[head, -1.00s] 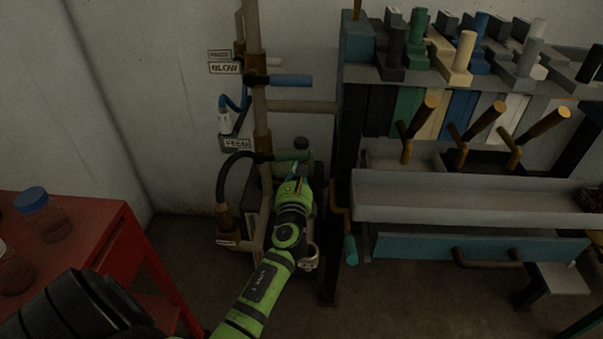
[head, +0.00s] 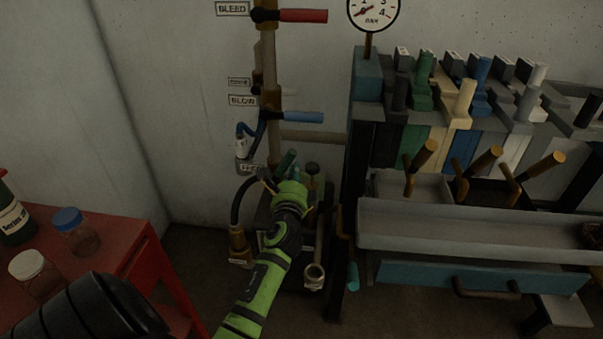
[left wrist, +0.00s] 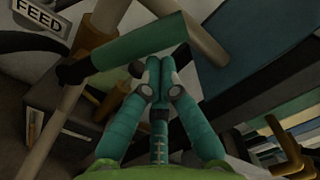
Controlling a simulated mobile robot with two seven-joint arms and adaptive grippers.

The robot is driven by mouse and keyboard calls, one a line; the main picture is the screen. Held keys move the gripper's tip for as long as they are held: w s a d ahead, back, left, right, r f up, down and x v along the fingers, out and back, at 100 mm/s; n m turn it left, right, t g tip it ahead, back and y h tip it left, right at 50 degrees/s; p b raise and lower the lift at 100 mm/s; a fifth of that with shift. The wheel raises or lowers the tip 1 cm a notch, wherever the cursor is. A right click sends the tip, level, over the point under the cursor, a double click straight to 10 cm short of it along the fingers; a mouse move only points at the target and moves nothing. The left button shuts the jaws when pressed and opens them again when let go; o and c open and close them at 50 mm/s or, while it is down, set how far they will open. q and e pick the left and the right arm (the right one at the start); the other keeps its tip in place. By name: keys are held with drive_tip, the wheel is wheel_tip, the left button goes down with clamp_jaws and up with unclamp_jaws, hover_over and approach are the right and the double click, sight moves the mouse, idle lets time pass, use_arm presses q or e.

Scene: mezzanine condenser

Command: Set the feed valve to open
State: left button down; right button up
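The feed valve's teal-green handle (head: 287,160) is on the vertical pipe near the FEED label (head: 248,168). It slants up and right, between square to the pipe and in line with it. In the left wrist view the handle (left wrist: 140,46) runs from a dark pivot across the top, and the FEED label (left wrist: 38,14) is at upper left. My left gripper (left wrist: 160,68) has its teal fingers together, with the tips at the handle's lower side. I cannot tell whether they touch it. In the head view my left gripper (head: 290,182) partly hides the valve. My right gripper is out of view.
Above on the same pipe are a blue BLOW handle (head: 296,117) and a red BLEED handle (head: 303,15), both level. A pressure gauge (head: 373,10) is at the top. A rack with a grey tray (head: 480,229) stands right. A red table (head: 110,262) with jars stands left.

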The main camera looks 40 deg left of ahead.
use_arm(q)
drive_tip(key=shift+s+a+r+n+p, duration=0.45)
drive_tip(key=shift+a+r+n, duration=0.2)
drive_tip(key=shift+n, duration=0.35)
drive_tip(key=shift+s+a+r+n+p, duration=0.1)
drive_tip(key=shift+s+a+n+p, duration=0.1)
drive_tip(key=shift+a+n+p, duration=0.3)
drive_tip(key=shift+d, duration=0.1)
